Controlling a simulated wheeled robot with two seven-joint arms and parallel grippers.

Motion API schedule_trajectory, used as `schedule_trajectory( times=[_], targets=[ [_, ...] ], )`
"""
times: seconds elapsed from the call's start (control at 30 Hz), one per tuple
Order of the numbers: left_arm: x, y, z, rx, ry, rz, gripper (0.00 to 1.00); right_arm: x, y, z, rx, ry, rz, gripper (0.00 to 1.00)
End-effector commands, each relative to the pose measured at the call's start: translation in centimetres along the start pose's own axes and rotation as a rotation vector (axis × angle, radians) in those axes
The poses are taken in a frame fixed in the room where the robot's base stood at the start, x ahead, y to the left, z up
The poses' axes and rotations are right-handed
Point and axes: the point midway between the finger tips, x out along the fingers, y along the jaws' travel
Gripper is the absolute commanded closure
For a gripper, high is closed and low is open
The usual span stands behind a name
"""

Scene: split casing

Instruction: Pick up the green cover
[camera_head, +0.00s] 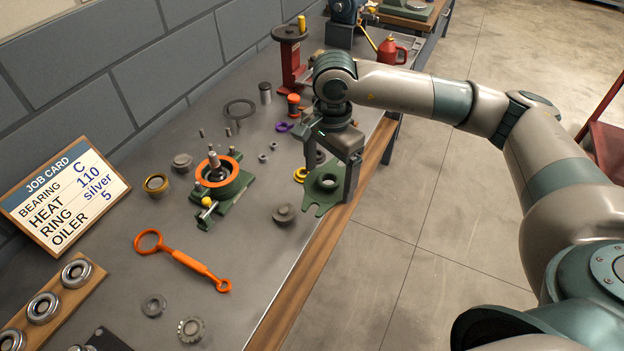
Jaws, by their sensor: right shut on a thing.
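The green cover (324,184) is a flat plate with a round hole and lobed edges, near the bench's front edge. My right gripper (334,181) comes down from above and is shut on the green cover. Whether the cover is clear of the bench top is hard to tell. A green casing (232,197) with an orange ring and a shaft standing in it sits on the bench to the left of the gripper. My left gripper is not in view.
An orange tool (184,259) lies at the front of the bench (262,262). A job card (64,195) leans by the wall, and a board with bearings (43,308) is at lower left. A red stand (290,60) and red oil can (391,50) stand at the back.

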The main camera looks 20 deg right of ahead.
Motion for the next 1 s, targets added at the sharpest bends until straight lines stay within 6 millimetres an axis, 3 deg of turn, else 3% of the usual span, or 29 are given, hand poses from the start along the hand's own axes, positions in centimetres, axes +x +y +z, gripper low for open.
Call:
schedule_trajectory(
  times=[0.77, 1.0],
  targets=[
    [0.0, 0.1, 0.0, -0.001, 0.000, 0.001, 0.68, -0.7, 0.6, -0.6, -0.006, 0.000, -0.003, 0.63],
    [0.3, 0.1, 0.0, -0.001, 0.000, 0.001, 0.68, -0.6, 0.9, 0.4, -0.139, -0.001, -0.004, 0.63]
  ],
)
